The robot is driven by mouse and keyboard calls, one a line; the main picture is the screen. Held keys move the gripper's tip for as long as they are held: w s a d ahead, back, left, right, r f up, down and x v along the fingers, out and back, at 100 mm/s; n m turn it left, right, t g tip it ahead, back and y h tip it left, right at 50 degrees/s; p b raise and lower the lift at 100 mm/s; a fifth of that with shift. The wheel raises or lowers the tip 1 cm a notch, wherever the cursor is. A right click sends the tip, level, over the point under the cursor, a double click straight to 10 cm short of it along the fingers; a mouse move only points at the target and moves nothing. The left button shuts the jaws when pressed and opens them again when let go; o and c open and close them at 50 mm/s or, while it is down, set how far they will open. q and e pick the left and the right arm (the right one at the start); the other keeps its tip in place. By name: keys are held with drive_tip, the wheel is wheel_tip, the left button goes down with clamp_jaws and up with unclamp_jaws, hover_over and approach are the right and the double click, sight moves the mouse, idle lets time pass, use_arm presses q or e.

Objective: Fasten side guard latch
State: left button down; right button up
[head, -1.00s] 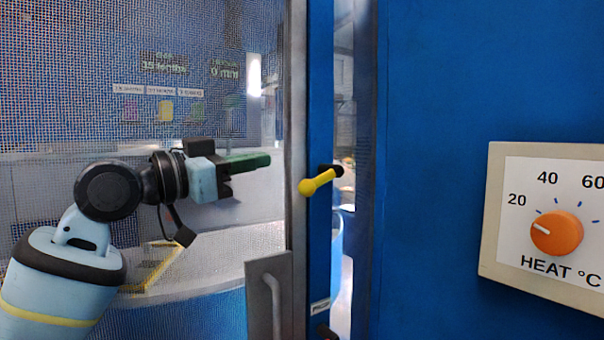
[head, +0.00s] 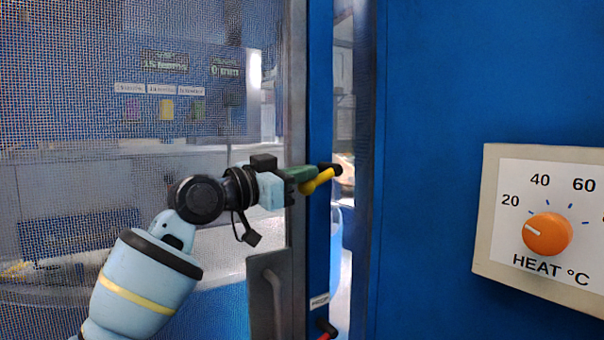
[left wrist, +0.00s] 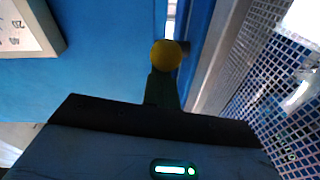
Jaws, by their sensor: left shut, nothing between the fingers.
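The side guard latch is a yellow-handled lever (head: 318,181) on a black pivot, on the blue frame post (head: 319,90) beside the mesh guard (head: 120,60). Its handle slants down to the left from the pivot. My left gripper (head: 308,173) is shut, its green fingers at the handle, with nothing between them. In the left wrist view the yellow knob end (left wrist: 166,54) shows just beyond the fingertips (left wrist: 161,82). I cannot tell whether they touch it. My right gripper is not in view.
A grey pull handle (head: 272,300) sits on the guard's edge below my arm. A second latch with a red part (head: 326,328) is at the bottom. A heat dial (head: 547,235) is on the blue panel at right. A narrow gap lies right of the post.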

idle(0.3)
